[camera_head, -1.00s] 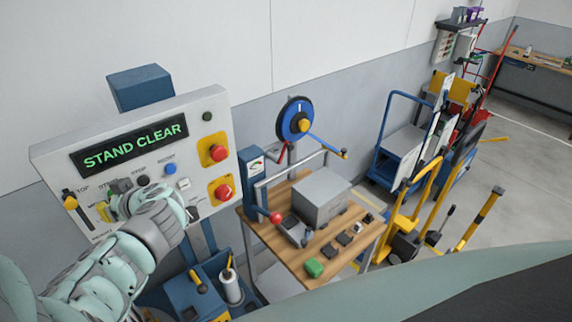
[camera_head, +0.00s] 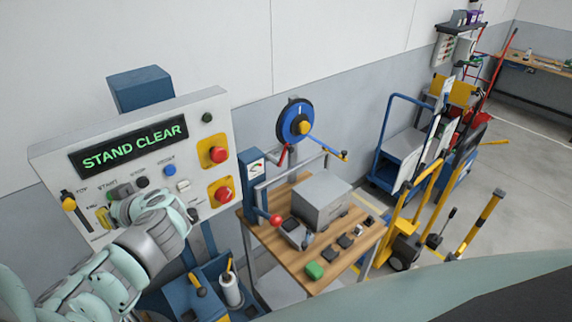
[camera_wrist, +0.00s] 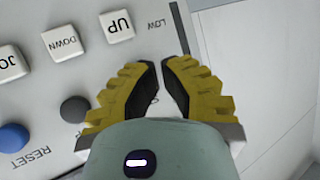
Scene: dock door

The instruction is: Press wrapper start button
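The white control panel (camera_head: 52,158) carries a green-lit STAND CLEAR display (camera_head: 134,146). A START label shows at its lower left, but the start button itself is not visible; my gripper covers that area. A dark button (camera_head: 142,182) and the blue RESET button (camera_head: 169,170) sit to the right. My gripper (camera_head: 103,216) is in front of the panel's lower left. In the wrist view, my gripper (camera_wrist: 159,65) has yellow fingers with black pads, tips close together and nothing between them. The dark button (camera_wrist: 74,108) lies left of the fingers. Contact with the panel cannot be told.
White UP (camera_wrist: 117,24), DOWN (camera_wrist: 63,43) and JOG (camera_wrist: 10,64) keys lie above the fingers in the wrist view. Two red emergency buttons (camera_head: 218,155) are on the panel's right. A wooden-topped table (camera_head: 310,257) with a grey box stands to the right.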

